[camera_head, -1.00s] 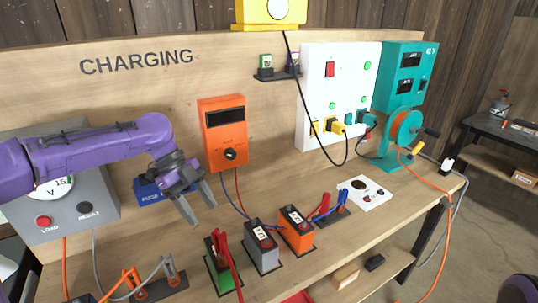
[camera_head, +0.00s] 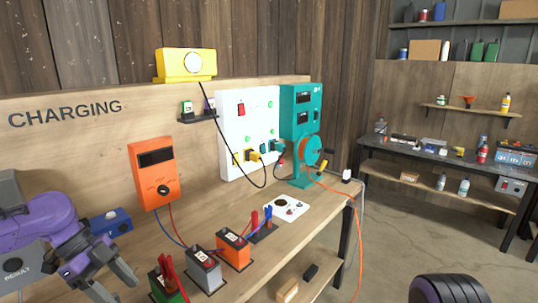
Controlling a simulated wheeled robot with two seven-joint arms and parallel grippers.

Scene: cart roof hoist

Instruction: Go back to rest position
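My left gripper (camera_head: 111,289) is at the lower left in the head view, over the front of the charging bench (camera_head: 325,196). Its two dark fingers are spread apart with nothing between them. It is left of the green battery (camera_head: 168,291) and does not appear to touch it. My purple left arm comes in from the left edge. My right gripper is not in view; a dark, purple-edged rounded part at the bottom right looks like part of my own body.
A grey battery (camera_head: 205,270) and an orange battery (camera_head: 233,250) stand on the bench below the orange charger (camera_head: 154,173). A white socket panel (camera_head: 248,133) and a teal reel unit (camera_head: 300,130) are behind. An orange cable hangs to the floor. Open floor lies right, before another workbench (camera_head: 440,160).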

